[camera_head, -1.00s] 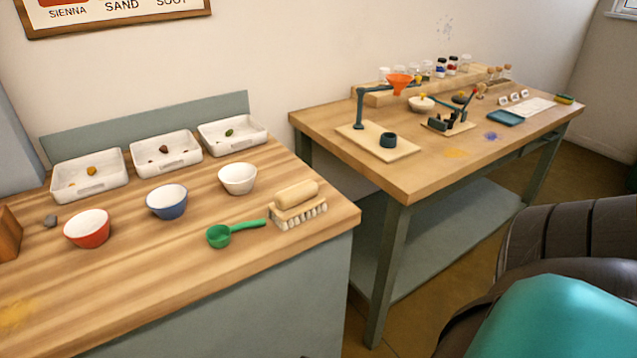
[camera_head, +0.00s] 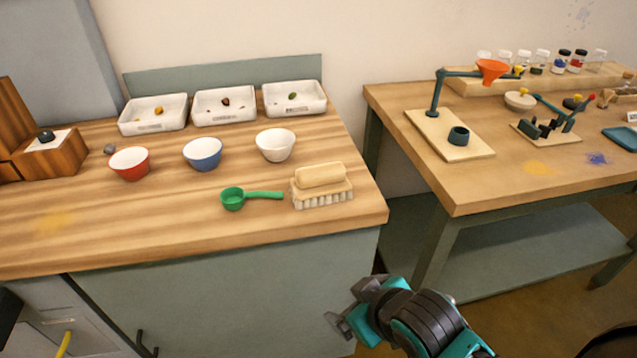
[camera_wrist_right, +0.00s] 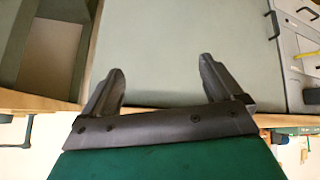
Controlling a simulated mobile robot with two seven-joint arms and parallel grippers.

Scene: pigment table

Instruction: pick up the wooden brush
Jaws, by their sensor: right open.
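The wooden brush (camera_head: 321,185) has a pale wooden handle block and white bristles pointing down. It lies on the left table near its right front corner, right of the green scoop. My right gripper (camera_head: 340,326) is below and in front of the table's front edge, well short of the brush and lower than it. In the right wrist view, its two dark fingers (camera_wrist_right: 160,85) are spread apart with nothing between them, and the brush does not show. My left gripper is not visible.
The green scoop (camera_head: 236,198) lies close beside the brush. White (camera_head: 275,147), blue (camera_head: 203,154) and red (camera_head: 130,164) bowls stand behind it. White trays (camera_head: 294,99) line the back. The left table's front edge (camera_head: 250,246) lies between gripper and brush.

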